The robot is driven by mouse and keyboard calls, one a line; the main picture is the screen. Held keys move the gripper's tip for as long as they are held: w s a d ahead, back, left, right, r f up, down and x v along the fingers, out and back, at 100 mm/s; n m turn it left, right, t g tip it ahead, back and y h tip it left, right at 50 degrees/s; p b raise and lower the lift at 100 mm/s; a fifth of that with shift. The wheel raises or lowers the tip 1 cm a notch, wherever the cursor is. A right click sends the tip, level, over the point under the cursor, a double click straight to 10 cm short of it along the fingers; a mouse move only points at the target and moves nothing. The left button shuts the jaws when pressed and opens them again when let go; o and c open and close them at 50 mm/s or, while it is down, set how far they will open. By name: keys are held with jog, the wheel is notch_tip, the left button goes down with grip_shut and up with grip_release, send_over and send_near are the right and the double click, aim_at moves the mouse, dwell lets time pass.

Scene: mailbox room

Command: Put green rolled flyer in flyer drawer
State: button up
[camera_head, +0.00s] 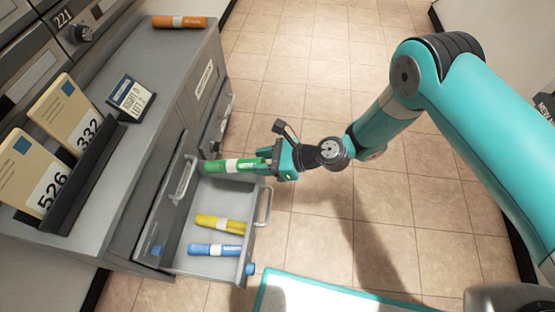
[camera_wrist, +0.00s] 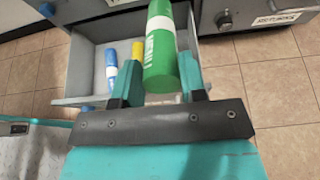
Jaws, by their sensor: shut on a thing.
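The green rolled flyer (camera_head: 232,165) with a white band is held by my gripper (camera_head: 268,160), which is shut on its right end. In the wrist view the green rolled flyer (camera_wrist: 161,60) sits between the two teal fingers of my gripper (camera_wrist: 160,88). The flyer is over the far part of the open drawer (camera_head: 215,267); its height above the drawer floor is hard to tell. A yellow rolled flyer (camera_head: 220,224) and a blue rolled flyer (camera_head: 214,249) lie inside the drawer, nearer the front of the picture.
An orange rolled flyer (camera_head: 180,21) lies on the grey cabinet top (camera_head: 165,75). A black rack (camera_head: 80,175) with numbered envelopes and a small sign (camera_head: 131,98) also stand there. Drawer handles (camera_head: 264,206) stick out. The tiled floor (camera_head: 310,65) to the right is clear.

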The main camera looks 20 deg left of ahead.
jog(key=a+f+b, duration=0.5)
jog(key=f+b, duration=0.3)
jog(key=f, duration=0.1)
jog(key=shift+s+a, duration=0.3)
jog(key=shift+a, duration=0.1)
jog(key=o, duration=1)
jog(key=p+v, duration=0.7)
jog(key=v, duration=1)
jog(key=shift+d+r, duration=0.2)
